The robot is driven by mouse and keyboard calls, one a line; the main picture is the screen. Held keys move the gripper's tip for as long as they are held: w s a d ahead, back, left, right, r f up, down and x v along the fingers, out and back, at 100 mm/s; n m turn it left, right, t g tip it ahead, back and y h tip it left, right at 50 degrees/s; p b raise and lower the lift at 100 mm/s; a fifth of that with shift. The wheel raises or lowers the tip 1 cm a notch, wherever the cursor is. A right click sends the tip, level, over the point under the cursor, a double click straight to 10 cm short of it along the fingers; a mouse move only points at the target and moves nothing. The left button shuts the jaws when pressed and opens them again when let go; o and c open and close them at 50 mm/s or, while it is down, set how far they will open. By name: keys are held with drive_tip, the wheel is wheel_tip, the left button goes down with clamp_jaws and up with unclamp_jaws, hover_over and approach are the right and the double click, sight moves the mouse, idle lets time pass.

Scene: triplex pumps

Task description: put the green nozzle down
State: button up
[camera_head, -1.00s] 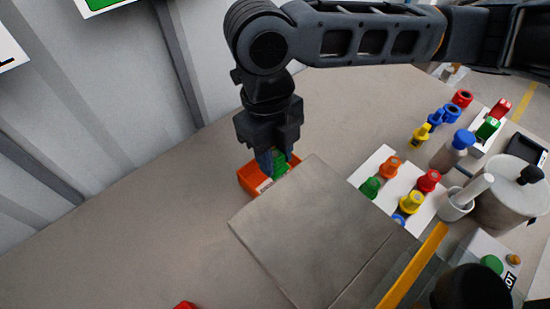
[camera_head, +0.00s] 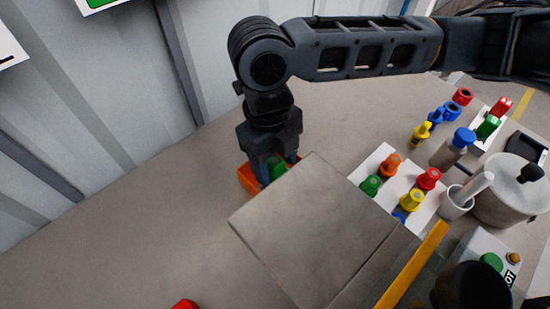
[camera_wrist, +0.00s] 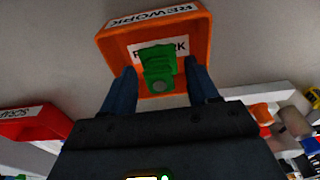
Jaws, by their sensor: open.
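The green nozzle (camera_head: 277,168) is at the orange bin (camera_head: 246,179), partly hidden behind my fingers and the grey box in the head view. In the wrist view the nozzle (camera_wrist: 158,70) is over the bin's floor label, inside the outline of the orange bin (camera_wrist: 203,42) marked REWORK. My gripper (camera_wrist: 162,74) is open, with one blue finger on each side of the nozzle and a visible gap at both sides. In the head view my gripper (camera_head: 276,171) points down into the bin. Whether the nozzle rests on the bin floor is hard to tell.
A grey box (camera_head: 315,225) stands close beside the bin. A white tray (camera_head: 373,160) with coloured nozzles is to the right, near a bottle (camera_head: 455,147) and a round pot (camera_head: 510,195). A red bin (camera_wrist: 35,125) shows at left in the wrist view. The table left of the orange bin is clear.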

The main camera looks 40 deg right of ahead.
drive_tip(key=shift+r, duration=0.1)
wheel_tip(320, 180, up, 12)
drive_tip(key=w, duration=0.1)
drive_tip(key=shift+w, duration=0.2)
idle(0.7)
